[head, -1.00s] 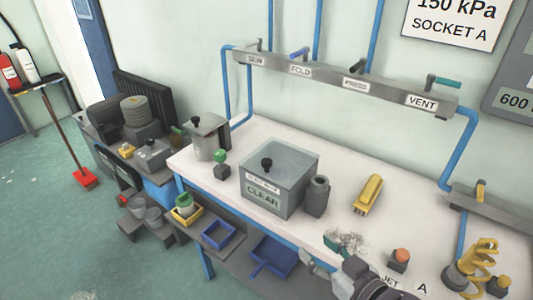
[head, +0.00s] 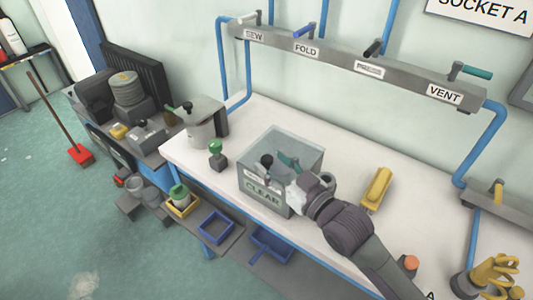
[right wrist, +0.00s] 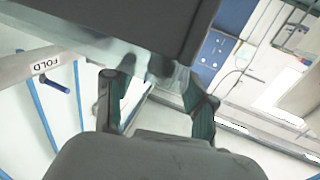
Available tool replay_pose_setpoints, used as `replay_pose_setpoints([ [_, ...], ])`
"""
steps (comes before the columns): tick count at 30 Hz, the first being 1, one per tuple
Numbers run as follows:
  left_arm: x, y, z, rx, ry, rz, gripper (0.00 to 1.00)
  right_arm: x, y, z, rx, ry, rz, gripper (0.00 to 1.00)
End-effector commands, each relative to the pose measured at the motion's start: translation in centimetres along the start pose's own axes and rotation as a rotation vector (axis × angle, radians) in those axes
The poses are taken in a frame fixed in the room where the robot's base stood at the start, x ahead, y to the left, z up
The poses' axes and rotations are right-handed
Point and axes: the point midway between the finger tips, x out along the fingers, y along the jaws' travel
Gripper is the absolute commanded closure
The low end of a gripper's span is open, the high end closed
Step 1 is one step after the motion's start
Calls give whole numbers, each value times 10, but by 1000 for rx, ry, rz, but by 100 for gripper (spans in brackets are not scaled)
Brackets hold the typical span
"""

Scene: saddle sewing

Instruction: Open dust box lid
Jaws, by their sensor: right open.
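The dust box (head: 309,166) is a grey box with a CLEAR label on its front, standing on the white workbench. Its glassy lid lies flat on top, and a black knob (head: 266,160) stands up from it. My right gripper (head: 284,163) is over the lid, its teal fingers just right of the knob. In the right wrist view the two fingers (right wrist: 157,98) are apart, with a blurred dark shape beyond them. I cannot tell whether they touch the knob. My left gripper is not in view.
A yellow tool (head: 377,188) lies further right. A grey pot (head: 201,120) and a green-topped stamp (head: 216,150) stand left. A pipe rail with valves (head: 350,65) runs behind.

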Motion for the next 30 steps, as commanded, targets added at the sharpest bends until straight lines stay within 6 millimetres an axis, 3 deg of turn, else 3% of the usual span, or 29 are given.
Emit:
replay_pose_setpoints([
  [2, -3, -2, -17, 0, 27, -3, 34, 12, 0, -2, 1, 1, 0, 45],
  [5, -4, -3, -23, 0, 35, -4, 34, 22, 0, -1, 0, 1, 0, 45],
  [17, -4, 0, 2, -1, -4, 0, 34, 28, 0, 0, 0, 0, 0, 45],
  [27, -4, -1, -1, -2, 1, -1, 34, 28, 0, 0, 0, 0, 0, 100],
  [30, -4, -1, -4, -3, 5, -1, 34, 28, 0, 0, 0, 0, 0, 100],
])
